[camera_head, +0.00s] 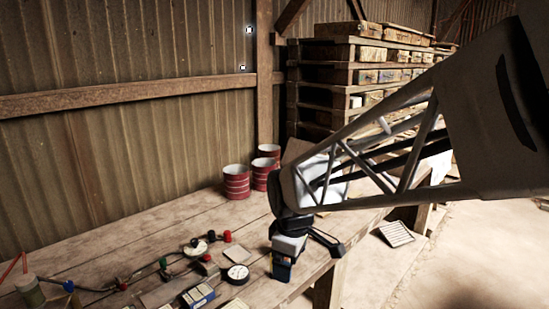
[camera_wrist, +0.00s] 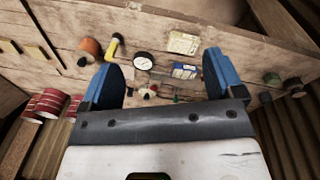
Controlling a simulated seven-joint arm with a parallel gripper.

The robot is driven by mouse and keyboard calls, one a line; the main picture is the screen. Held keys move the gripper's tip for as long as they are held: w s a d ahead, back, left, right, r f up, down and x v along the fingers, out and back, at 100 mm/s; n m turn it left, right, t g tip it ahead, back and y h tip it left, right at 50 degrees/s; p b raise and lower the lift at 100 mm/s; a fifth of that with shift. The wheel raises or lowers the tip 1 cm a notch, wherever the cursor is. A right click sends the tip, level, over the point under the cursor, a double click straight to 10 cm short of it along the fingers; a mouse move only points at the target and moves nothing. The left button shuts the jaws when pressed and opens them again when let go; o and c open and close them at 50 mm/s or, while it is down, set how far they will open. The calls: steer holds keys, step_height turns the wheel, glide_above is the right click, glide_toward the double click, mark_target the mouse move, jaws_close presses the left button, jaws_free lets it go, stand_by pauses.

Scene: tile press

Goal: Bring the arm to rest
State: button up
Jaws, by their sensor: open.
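My gripper (camera_head: 284,268) hangs at the end of my arm over the right edge of the wooden bench (camera_head: 130,235). In the wrist view the two blue fingers of my gripper (camera_wrist: 165,62) stand wide apart with nothing held between them. The bench top (camera_wrist: 60,18) and small items show beyond and between the fingers. The arm reaches in from the right in the head view and hides part of the background.
A round gauge (camera_head: 238,274), a blue-and-yellow box (camera_head: 198,296) and a tin (camera_head: 30,290) lie or stand on the bench. Red cans (camera_head: 236,182) stand at its back by the wall. A wooden stack (camera_head: 345,75) rises behind my arm. Open floor (camera_head: 480,245) lies right.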

steer(key=s+d+r+m+t, duration=0.1)
steer(key=s+d+r+m, duration=0.1)
steer(key=s+d+m, duration=1.1)
steer(key=s+d, duration=0.2)
steer(key=s, duration=0.4)
steer(key=shift+r+h, duration=0.15)
steer(key=shift+h, duration=0.15)
